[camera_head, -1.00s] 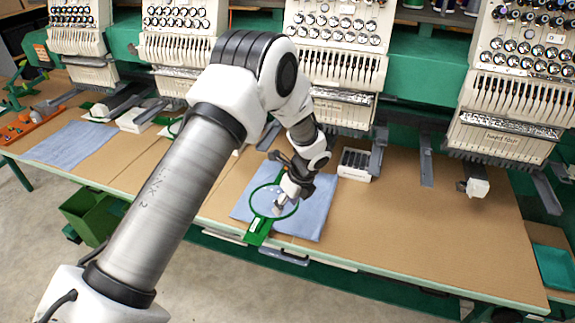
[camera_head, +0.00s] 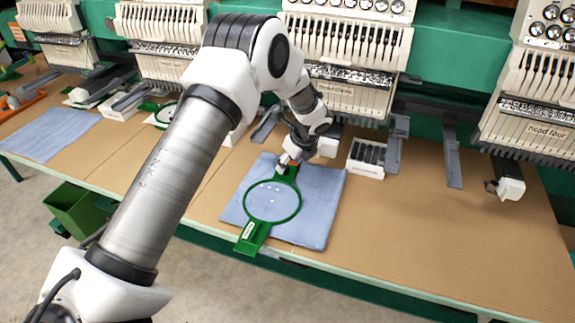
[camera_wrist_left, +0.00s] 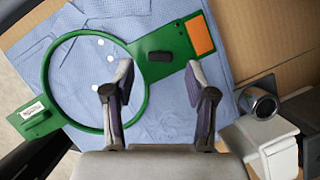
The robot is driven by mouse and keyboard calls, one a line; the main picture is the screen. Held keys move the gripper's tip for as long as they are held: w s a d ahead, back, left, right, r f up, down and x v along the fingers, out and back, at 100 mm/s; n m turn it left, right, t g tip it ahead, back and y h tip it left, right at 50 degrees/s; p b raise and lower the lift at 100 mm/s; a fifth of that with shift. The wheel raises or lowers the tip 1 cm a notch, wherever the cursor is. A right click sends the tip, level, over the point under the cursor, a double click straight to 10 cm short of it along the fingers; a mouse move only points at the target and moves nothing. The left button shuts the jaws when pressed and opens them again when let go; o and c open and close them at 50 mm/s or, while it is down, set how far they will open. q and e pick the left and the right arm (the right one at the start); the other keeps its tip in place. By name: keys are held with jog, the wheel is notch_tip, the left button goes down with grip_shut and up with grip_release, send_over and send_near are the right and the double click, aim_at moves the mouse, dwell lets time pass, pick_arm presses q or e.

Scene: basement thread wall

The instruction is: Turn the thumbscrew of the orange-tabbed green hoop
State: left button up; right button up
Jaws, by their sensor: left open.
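The green hoop (camera_head: 299,211) lies flat on a folded blue cloth (camera_head: 325,205) on the table. In the left wrist view its ring (camera_wrist_left: 46,85) is at the left, and an orange tab (camera_wrist_left: 200,35) marks its bracket at upper right. A black thumbscrew (camera_wrist_left: 159,56) sits on the bracket between ring and orange tab. My left gripper (camera_wrist_left: 158,82) is open and empty, its two fingers on either side of the line toward the thumbscrew. In the head view this gripper (camera_head: 286,162) is over the hoop's far end and hides the orange tab and thumbscrew.
A white box with dark compartments (camera_head: 367,158) stands right of the cloth. Embroidery machine heads (camera_head: 347,60) line the back, with grey arms reaching over the table. Another blue cloth (camera_head: 48,138) lies at left.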

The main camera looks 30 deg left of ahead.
pick_arm(q)
jog(key=x, duration=0.2)
jog(key=shift+w+a+f, duration=0.1)
jog(key=shift+a+f, duration=0.1)
jog(key=shift+f, duration=0.15)
jog(key=shift+r, duration=0.1)
grip_shut()
